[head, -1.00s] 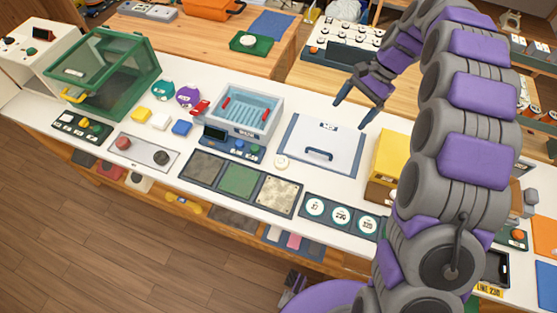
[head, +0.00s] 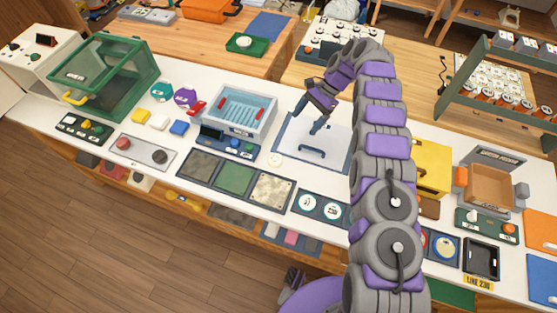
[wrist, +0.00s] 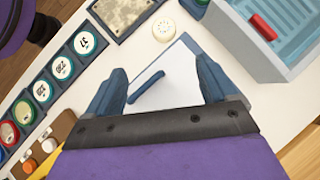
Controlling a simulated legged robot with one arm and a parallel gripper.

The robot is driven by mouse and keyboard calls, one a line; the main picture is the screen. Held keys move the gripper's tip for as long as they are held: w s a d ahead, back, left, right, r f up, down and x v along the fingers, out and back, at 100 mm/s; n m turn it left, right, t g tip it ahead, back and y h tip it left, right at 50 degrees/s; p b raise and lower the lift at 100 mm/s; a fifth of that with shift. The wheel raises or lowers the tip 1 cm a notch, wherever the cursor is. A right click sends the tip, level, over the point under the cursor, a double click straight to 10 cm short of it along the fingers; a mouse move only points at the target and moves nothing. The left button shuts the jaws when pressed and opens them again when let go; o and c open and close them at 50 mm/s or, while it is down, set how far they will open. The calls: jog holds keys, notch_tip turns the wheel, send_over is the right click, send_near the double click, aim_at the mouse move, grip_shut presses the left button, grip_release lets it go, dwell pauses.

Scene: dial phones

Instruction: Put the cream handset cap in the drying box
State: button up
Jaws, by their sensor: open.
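A small round cream cap (head: 275,160), apparently the handset cap, lies on the white bench just left of a flat white lid (head: 291,135). It also shows in the wrist view (wrist: 164,28), beyond my fingers. An open pale box (head: 270,98) with a blue ribbed floor and red clips, which looks like the drying box, stands behind and left of the cap. My gripper (head: 309,119) is open and empty above the lid. In the wrist view, the lid's dark blue bar handle (wrist: 146,86) shows between my open fingertips (wrist: 160,80); contact cannot be told.
Dark, green and speckled pads (head: 236,179) lie in front of the box. A green glass case (head: 105,75) stands at the left. A yellow box (head: 432,165) and a cardboard-coloured bin (head: 488,187) stand to the right of my arm.

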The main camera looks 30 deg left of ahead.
send_near(274, 157)
jog(key=shift+s+d+f+b, duration=0.2)
jog(key=shift+s+f+b, duration=0.2)
jog(key=shift+f+b, duration=0.1)
jog(key=shift+s+d+f+b, duration=0.2)
jog(key=shift+s+f+b, duration=0.2)
jog(key=shift+f+b, duration=0.05)
jog(key=a+f, duration=0.1)
jog(key=s+a+f, duration=0.1)
jog(key=shift+a, duration=0.4)
jog(key=shift+s+d+f+b, duration=0.2)
jog(key=shift+s+f+b, duration=0.35)
jog(key=shift+s+f, duration=0.55)
jog(key=shift+s+d+f, duration=0.1)
jog(key=shift+d+f, duration=0.15)
jog(key=shift+d, duration=0.1)
jog(key=shift+a+f, duration=0.25)
jog(key=shift+a, duration=0.55)
jog(key=c, duration=0.5)
jog(key=shift+d+r, duration=0.2)
jog(key=shift+d, duration=0.4)
jog(key=c, duration=0.7)
jog(key=shift+a, duration=0.3)
jog(key=shift+a+r, duration=0.15)
jog(key=shift+r, duration=0.2)
notch_tip(274, 157, up, 17)
jog(key=p, duration=0.2)
